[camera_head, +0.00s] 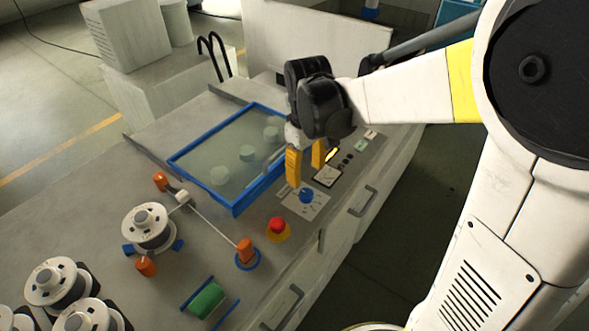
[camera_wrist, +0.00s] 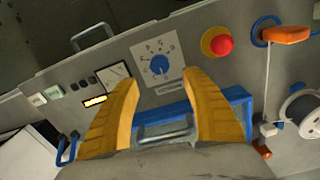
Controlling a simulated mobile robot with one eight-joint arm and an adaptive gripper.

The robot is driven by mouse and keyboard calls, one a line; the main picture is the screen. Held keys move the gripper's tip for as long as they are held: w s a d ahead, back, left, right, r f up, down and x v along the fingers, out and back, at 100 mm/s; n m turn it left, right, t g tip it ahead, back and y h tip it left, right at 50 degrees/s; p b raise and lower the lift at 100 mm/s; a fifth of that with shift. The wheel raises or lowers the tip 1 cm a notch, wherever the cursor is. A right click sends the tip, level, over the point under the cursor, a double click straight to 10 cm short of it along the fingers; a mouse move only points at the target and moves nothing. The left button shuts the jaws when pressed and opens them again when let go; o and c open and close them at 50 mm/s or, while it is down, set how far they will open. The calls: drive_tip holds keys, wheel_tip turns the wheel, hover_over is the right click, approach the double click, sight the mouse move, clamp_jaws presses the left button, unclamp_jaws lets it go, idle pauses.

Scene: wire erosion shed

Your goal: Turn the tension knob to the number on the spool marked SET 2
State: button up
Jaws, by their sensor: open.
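The blue tension knob (camera_head: 306,195) sits on a white dial plate (camera_head: 318,207) near the front edge of the machine top. In the wrist view the knob (camera_wrist: 160,66) shows above and between my fingertips, with small scale marks around it too blurred to read. My gripper (camera_head: 306,166) is open and empty, its yellow fingers just above the knob and apart from it. One white spool (camera_head: 147,226) is mounted on the machine top. Several more white spools (camera_head: 52,282) stand at the lower left, partly cut off. I cannot read SET 2 or a number on any spool.
A red button (camera_head: 277,224) on a yellow base lies beside the dial. A small meter (camera_head: 328,176) and a row of buttons lie on its other side. A blue-framed tank (camera_head: 232,210) is behind. Orange guides (camera_head: 245,248) and a green roll (camera_head: 206,299) stand nearer.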

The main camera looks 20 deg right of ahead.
sight(306, 193)
wheel_tip(306, 193, down, 9)
drive_tip(key=b, duration=0.3)
drive_tip(key=shift+d+f, duration=0.1)
drive_tip(key=shift+w, duration=0.1)
drive_tip(key=c, duration=1.2)
